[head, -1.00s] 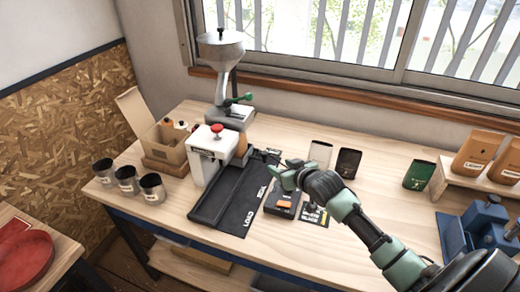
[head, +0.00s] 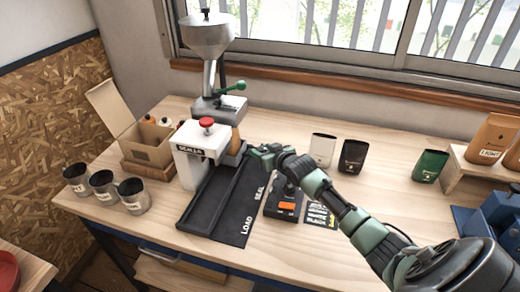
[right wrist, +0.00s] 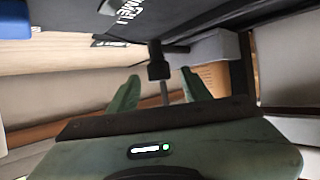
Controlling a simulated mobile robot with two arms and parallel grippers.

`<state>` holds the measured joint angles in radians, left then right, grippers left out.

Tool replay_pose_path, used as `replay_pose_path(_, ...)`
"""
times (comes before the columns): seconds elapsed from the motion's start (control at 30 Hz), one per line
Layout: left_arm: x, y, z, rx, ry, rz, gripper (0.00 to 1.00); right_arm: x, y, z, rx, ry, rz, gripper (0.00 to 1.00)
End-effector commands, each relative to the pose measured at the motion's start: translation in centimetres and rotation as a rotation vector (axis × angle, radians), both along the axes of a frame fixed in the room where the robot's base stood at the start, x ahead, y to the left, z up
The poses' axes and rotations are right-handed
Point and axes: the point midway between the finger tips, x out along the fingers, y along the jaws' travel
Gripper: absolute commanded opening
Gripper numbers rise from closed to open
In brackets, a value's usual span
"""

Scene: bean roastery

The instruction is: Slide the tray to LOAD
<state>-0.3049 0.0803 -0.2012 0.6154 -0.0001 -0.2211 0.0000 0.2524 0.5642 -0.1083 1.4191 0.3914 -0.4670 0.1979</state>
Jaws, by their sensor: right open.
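The black tray (head: 207,199) lies long and narrow in front of the white sealer (head: 203,152), beside a dark strip printed LOAD (head: 246,226) at its near end and SEAL further back. My right gripper (head: 262,152) is just right of the sealer, near the SEAL end. In the right wrist view the right gripper (right wrist: 160,88) is open, with a black knob on a thin bar (right wrist: 158,66) showing between its green fingers. I cannot tell whether the fingers touch it. My left gripper is in neither view.
A black box with an orange button (head: 286,209) stands right of the strip, under my right arm. Metal cups (head: 133,195) stand at the left, and a grinder (head: 207,45) behind the sealer. White, black and green bags (head: 429,166) stand at the back right.

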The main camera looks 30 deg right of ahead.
Motion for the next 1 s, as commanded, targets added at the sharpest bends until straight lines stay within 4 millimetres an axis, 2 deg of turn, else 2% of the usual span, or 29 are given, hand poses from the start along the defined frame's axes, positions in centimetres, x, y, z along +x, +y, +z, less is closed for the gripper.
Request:
replay_pose_path(0.2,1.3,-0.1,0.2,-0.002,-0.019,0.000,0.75,1.6,-0.1,-0.7,-0.001,0.000,0.000,0.48)
replay_pose_path(0.53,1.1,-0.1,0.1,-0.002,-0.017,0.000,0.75,1.9,-0.1,-0.8,-0.001,0.000,0.001,0.48)
replay_pose_path(0.57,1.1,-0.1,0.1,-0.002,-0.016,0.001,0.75,1.9,-0.1,-0.8,-0.001,0.000,0.000,0.43)
replay_pose_path(0.7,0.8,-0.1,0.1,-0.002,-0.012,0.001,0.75,1.9,-0.1,-0.8,-0.001,0.000,0.000,0.04)
replay_pose_path(0.73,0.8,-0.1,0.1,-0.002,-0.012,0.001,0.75,1.8,-0.1,-0.8,-0.001,0.000,0.000,0.00)
replay_pose_path(1.0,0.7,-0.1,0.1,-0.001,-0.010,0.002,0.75,1.8,-0.1,-0.8,-0.001,0.000,0.000,0.00)
